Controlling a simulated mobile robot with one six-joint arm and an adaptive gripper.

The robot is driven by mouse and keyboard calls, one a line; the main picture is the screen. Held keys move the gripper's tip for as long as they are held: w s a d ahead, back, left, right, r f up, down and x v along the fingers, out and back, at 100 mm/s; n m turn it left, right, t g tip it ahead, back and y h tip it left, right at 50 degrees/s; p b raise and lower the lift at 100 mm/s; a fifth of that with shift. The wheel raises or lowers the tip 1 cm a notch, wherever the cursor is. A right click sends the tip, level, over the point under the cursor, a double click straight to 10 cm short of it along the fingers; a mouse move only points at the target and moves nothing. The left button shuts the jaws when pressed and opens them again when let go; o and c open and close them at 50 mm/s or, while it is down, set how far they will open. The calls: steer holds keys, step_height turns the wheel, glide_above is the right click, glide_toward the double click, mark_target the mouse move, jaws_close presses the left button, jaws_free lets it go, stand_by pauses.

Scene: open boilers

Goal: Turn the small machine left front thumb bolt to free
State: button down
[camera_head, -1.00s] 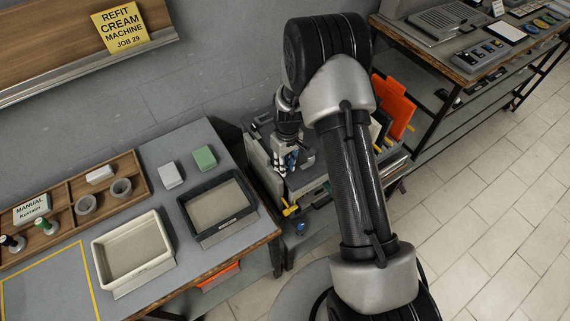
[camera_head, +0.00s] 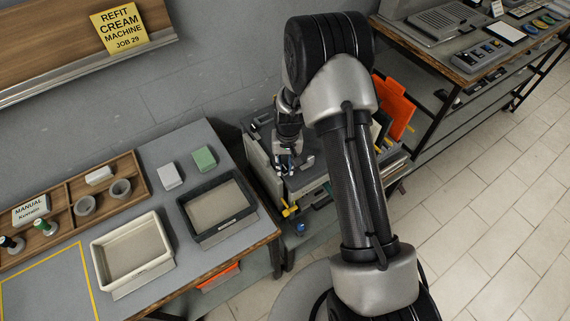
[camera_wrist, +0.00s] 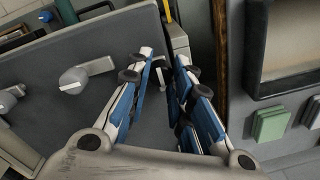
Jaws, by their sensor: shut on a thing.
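The small grey machine (camera_head: 262,165) stands low between the two benches. Its flat grey top (camera_wrist: 105,115) fills much of the wrist view. My gripper (camera_head: 286,168) reaches down to its near part. In the wrist view, my gripper's blue-padded fingers (camera_wrist: 165,62) are close together around a small grey piece, apparently the left front thumb bolt; the fingers hide most of it. Another thumb bolt (camera_wrist: 74,81) with a side bar sits left of the fingers, and a further one (camera_wrist: 10,97) is at the left edge. How far the held bolt is turned cannot be seen.
The left bench holds a dark tray (camera_head: 196,234), a cream tray (camera_head: 96,262), and a green block (camera_head: 204,158). The green block also shows in the wrist view (camera_wrist: 271,123). Orange panels (camera_head: 397,103) stand right of the machine. A yellow piece (camera_head: 289,207) is at its front.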

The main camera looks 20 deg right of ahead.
mark_target(287, 166)
stand_by(0.3)
steer(key=c, duration=1.4)
jaws_free()
steer(key=r, duration=1.2)
steer(key=shift+d, duration=0.25)
